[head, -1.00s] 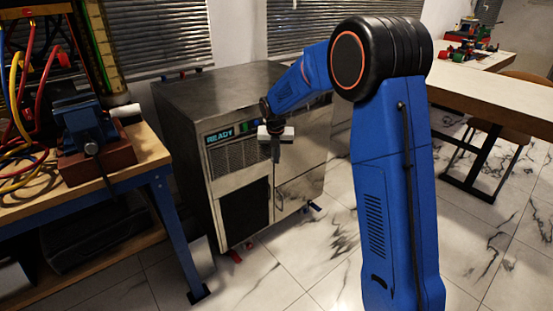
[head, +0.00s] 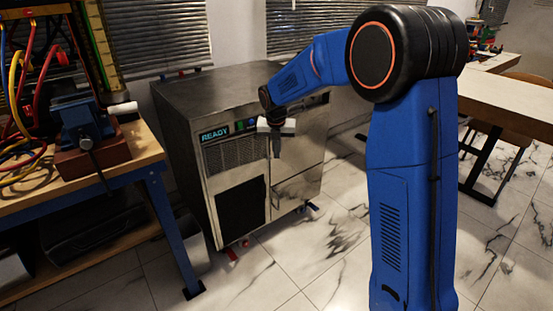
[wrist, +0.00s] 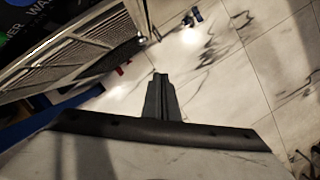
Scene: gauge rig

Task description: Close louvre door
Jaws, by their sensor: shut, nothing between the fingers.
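The louvre door (head: 234,156) is the slatted grey panel below the READY display on the front of a metal cabinet (head: 212,96). In the wrist view its slats (wrist: 75,52) show at the upper left, at a steep angle. I cannot tell how far the door stands open. My gripper (head: 276,153) is in front of the cabinet, just right of the louvre panel. In the wrist view my gripper's fingers (wrist: 160,82) are together and empty, to the right of the panel's edge with floor behind them. I cannot tell whether they touch the panel.
A dark opening (head: 241,212) is below the louvre panel. A workbench (head: 150,150) with a blue vise (head: 88,128) and cables stands close on the left. A pale table (head: 510,102) is at the right. Marble floor (head: 330,235) is clear in front of the cabinet.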

